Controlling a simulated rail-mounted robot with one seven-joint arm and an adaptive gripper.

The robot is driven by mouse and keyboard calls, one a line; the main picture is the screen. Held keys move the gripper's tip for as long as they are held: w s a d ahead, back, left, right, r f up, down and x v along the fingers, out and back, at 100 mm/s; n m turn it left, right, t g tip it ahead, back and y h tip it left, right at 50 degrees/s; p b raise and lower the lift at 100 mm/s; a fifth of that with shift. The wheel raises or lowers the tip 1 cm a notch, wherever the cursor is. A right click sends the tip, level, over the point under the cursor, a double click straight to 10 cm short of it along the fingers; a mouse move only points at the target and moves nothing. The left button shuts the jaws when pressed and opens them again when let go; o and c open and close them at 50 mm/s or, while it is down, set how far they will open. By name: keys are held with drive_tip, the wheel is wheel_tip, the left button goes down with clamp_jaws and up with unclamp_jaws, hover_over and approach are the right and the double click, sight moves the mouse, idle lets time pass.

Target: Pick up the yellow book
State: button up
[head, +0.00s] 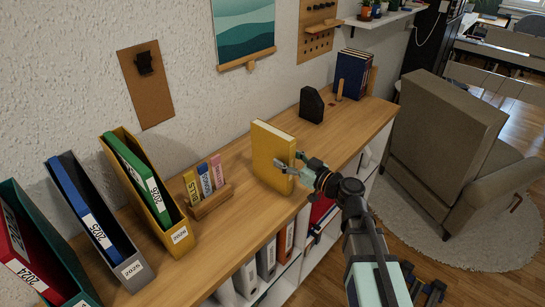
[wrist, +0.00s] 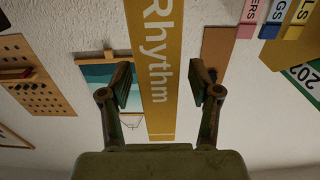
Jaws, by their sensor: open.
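The yellow book (head: 270,150) stands upright on the wooden shelf top in the head view. Its spine, lettered "Rhythm", faces my gripper and shows in the wrist view (wrist: 156,40). My gripper (head: 290,163) is at the book's spine side, coming from the front edge of the shelf. In the wrist view my gripper (wrist: 161,84) is open, with one finger on each side of the spine and visible gaps there. I cannot tell how far the fingers reach along the covers.
Left of the book, a small wooden holder (head: 210,203) carries several coloured labelled pieces. Further left stand magazine files, including a yellow one (head: 160,212). A black holder (head: 311,106) and dark blue books (head: 351,74) stand to the right. The wall is behind; an armchair (head: 440,140) is at right.

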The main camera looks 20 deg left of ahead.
sight(275, 152)
drive_tip(key=p+x, duration=0.2)
drive_tip(key=x, duration=0.2)
drive_tip(key=shift+w+a+r, duration=0.1)
drive_tip(key=shift+r, duration=0.05)
drive_tip(key=shift+w+a+p, duration=0.1)
drive_tip(key=shift+a+p, duration=0.2)
drive_tip(key=shift+a, duration=0.05)
drive_tip(key=shift+c, duration=0.3)
clamp_jaws()
